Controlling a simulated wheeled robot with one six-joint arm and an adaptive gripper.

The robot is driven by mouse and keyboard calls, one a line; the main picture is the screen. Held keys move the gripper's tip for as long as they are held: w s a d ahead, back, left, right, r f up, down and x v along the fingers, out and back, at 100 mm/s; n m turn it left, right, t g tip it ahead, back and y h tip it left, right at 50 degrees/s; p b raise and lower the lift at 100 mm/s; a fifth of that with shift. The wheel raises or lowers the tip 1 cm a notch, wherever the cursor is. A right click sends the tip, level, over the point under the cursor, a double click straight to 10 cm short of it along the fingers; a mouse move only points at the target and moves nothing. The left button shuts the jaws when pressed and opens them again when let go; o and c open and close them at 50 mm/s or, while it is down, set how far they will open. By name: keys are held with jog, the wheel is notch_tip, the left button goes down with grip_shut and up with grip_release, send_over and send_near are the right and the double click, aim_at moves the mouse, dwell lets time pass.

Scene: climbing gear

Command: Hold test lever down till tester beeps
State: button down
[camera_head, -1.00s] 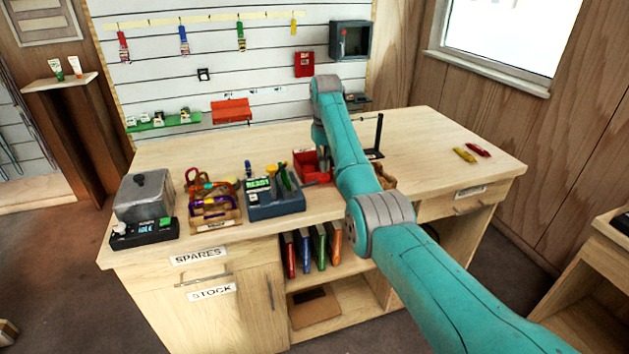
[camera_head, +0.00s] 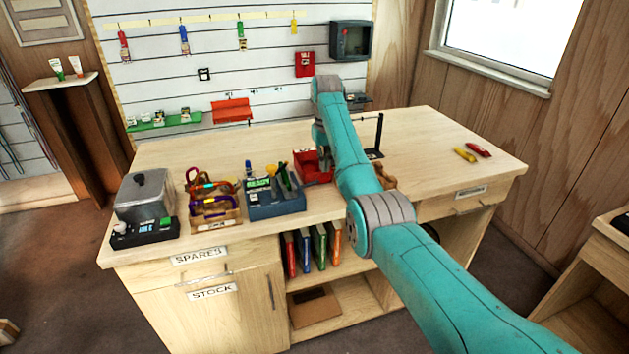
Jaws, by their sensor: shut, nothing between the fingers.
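The tester appears to be the blue-grey box (camera_head: 277,203) on the workbench, with a lit green screen reading READY (camera_head: 258,184). Dark and green upright parts (camera_head: 285,177) stand at its right side; I cannot tell which one is the test lever. My gripper (camera_head: 322,158) points down behind my forearm, near the red tray to the right of the tester. It is shut and apart from the tester. Its fingertips are mostly hidden by my arm.
A red tray (camera_head: 308,168) lies right of the tester. A wooden bin of coloured gear (camera_head: 216,214) and a metal box on a dark unit (camera_head: 144,196) stand left. A black stand (camera_head: 379,137) is behind my arm. The bench's right side is mostly clear.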

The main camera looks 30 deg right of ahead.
aim_at(325, 176)
jog(key=shift+f, duration=2.95)
jog(key=shift+r, duration=4.8)
